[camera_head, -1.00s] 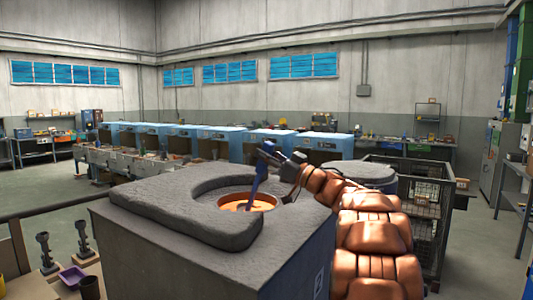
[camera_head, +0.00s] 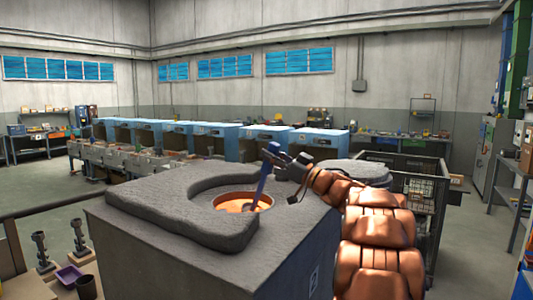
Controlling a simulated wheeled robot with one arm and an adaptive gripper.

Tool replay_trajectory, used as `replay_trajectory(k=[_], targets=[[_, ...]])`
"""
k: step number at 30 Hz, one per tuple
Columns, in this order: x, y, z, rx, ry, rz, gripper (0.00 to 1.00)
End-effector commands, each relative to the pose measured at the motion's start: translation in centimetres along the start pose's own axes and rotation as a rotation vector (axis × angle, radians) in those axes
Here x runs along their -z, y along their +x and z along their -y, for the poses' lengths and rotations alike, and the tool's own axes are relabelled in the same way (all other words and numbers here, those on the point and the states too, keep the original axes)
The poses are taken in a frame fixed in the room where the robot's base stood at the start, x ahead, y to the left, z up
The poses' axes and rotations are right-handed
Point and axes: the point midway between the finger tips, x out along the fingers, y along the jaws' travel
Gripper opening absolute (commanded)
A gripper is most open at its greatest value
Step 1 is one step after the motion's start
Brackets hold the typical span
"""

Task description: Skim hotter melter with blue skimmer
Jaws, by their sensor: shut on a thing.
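The melter (camera_head: 130,205) stands in front of me, a grey block with a thick grey rim around a round opening. Glowing orange melt (camera_head: 236,203) shows in the opening. My gripper (camera_head: 275,157) is shut on the blue skimmer (camera_head: 263,182) above the right side of the opening. The skimmer hangs tilted, its lower end down at the melt's right part; whether it is under the surface I cannot tell. A second round grey top (camera_head: 355,168) stands behind my arm, partly hidden by it; I cannot see inside it.
A wire-mesh cage cart (camera_head: 425,190) stands right of my arm. At lower left are dark metal tools on stands (camera_head: 78,238), a purple tray (camera_head: 68,273) and a dark cup (camera_head: 86,287). A row of blue machines (camera_head: 215,135) lies behind. Open floor is at the far left.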

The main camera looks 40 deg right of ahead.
Motion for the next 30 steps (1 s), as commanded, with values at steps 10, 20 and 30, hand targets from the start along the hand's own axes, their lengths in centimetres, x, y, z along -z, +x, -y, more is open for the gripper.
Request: replay_trajectory(k=[10,20,30], targets=[[0.4,-1.0,-0.6,-0.001,-0.001,0.0,0.0],[0.3,-0.6,-0.6,0.0,0.0,-0.001,0.0],[-0.3,1.2,-0.5,0.001,0.002,-0.001,0.0]])
